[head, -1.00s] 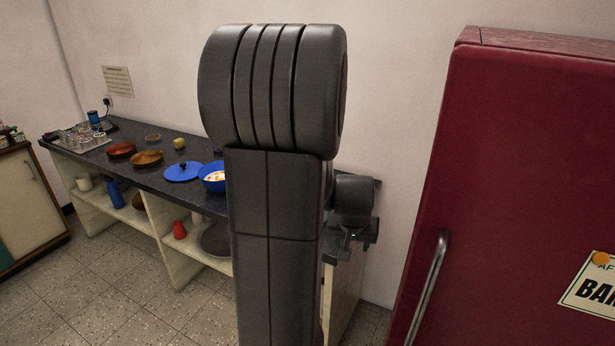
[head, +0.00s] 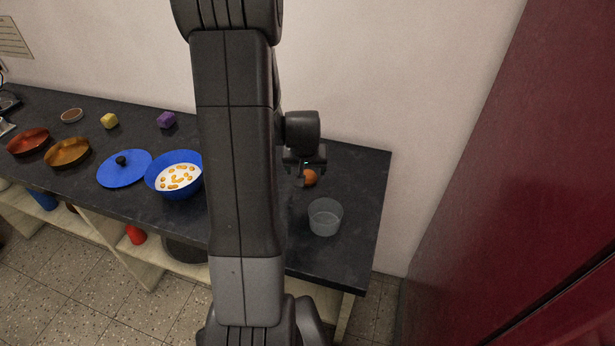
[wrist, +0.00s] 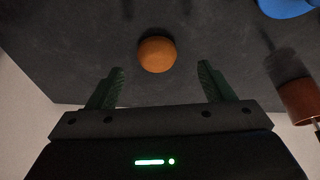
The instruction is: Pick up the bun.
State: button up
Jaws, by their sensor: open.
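The bun (head: 310,177) is a small round orange-brown thing on the dark counter (head: 352,200), near its back right part. In the wrist view the bun (wrist: 157,54) lies beyond the fingertips, about midway between them. My gripper (head: 305,176) is above the counter by the bun and partly covers it in the head view. In the wrist view my gripper (wrist: 163,76) has its two green fingers spread apart with nothing between them.
A clear glass bowl (head: 325,217) stands in front of the bun. A blue pot (head: 160,186) with food and a blue lid (head: 112,177) are to the left. A brown-ended object (wrist: 298,98) shows at the right of the wrist view. A red cabinet (head: 455,150) stands at right.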

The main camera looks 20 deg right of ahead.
aim_at(308, 175)
jog(key=shift+d+f, duration=0.1)
jog(key=shift+f, duration=0.3)
jog(key=shift+p+x, duration=0.4)
jog(key=shift+x, duration=1.65)
jog(key=shift+d, duration=0.15)
jog(key=c, duration=1.1)
jog(key=shift+o, duration=0.2)
jog(key=shift+r, duration=0.15)
notch_tip(308, 175, up, 10)
